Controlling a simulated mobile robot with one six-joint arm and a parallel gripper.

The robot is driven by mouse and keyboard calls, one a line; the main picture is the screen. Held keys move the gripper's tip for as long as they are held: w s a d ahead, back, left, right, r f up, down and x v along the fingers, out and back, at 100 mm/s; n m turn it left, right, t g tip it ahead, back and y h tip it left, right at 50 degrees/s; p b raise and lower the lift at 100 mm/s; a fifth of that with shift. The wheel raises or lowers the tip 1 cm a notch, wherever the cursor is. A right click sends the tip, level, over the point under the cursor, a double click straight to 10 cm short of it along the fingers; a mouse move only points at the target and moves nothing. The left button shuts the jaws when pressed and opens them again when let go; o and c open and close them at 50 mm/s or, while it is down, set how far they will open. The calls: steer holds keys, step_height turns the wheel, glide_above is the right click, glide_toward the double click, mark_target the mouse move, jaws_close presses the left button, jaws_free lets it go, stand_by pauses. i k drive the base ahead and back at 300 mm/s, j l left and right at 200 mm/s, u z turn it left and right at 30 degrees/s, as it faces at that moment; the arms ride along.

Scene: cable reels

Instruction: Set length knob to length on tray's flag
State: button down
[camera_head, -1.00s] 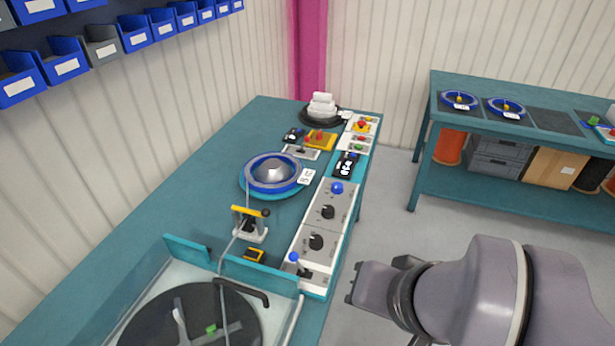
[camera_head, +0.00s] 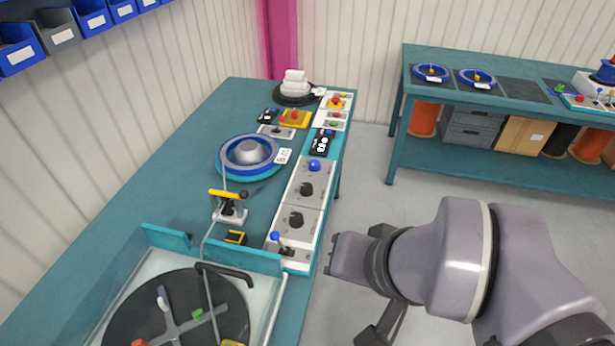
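A control panel (camera_head: 318,206) runs along the right edge of the near teal bench. It carries two black knobs, an upper one (camera_head: 306,189) and a lower one (camera_head: 297,219); their scale marks are too small to read. A blue round tray (camera_head: 222,168) with a grey domed centre sits left of the panel. A white flag (camera_head: 284,156) stands at its right edge; its writing is too small to read surely. My arm is at the lower right, over the floor and apart from the panel.
A blue-topped lever (camera_head: 275,236) and a blue knob (camera_head: 314,165) flank the black knobs. A black counter (camera_head: 322,141) sits above them. A clear-walled turntable (camera_head: 180,315) fills the bench's near end. A second teal table (camera_head: 480,102) stands at the back right, with open floor between.

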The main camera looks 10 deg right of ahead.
mark_target(314, 167)
steer(key=i+l, duration=0.45)
steer(key=i, duration=0.3)
steer(key=i+l+z, duration=0.1)
steer(key=i+l, duration=0.15)
steer(key=i, duration=0.1)
